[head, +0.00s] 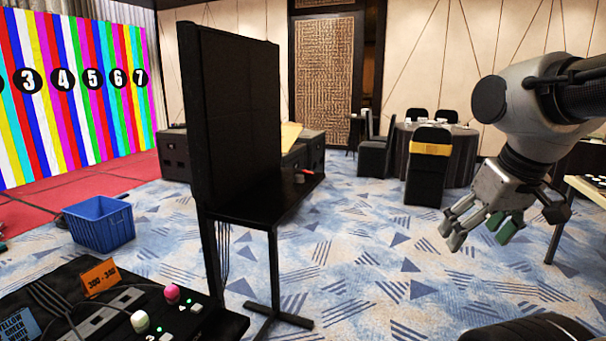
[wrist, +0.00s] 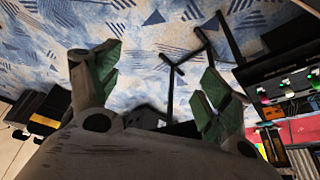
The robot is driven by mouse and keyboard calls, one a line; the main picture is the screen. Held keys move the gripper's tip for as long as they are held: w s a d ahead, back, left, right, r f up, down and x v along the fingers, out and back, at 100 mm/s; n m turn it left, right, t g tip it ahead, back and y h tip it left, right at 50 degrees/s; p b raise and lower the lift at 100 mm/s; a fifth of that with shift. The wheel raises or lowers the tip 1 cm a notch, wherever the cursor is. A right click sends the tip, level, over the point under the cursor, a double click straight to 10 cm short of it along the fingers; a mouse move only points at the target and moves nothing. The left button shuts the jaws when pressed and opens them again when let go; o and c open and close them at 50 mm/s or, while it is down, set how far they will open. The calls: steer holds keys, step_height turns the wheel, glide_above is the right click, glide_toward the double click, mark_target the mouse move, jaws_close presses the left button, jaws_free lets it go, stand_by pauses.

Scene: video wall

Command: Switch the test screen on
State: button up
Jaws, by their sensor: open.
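A large dark flat panel (head: 235,110), perhaps the test screen, stands upright on a narrow black stand (head: 245,208) in the middle of the head view. No picture shows on the side facing me. A small red and grey item (head: 302,177) is on the stand's far right end. My gripper (head: 478,235) hangs at the right of the head view, over the carpet, well apart from panel and stand. It is open and empty. Its green-padded fingers (wrist: 165,60) are spread in the wrist view. I cannot make out a power switch.
A black control desk (head: 225,325) with pink, white and green knobs is at front left; it also shows in the wrist view (wrist: 285,72). A blue crate (head: 98,224) and a lit colour-bar wall (head: 75,85) are left. Carpet between stand and chairs (head: 428,165) is clear.

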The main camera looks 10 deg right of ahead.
stand_by(0.4)
jaws_close()
stand_by(1.4)
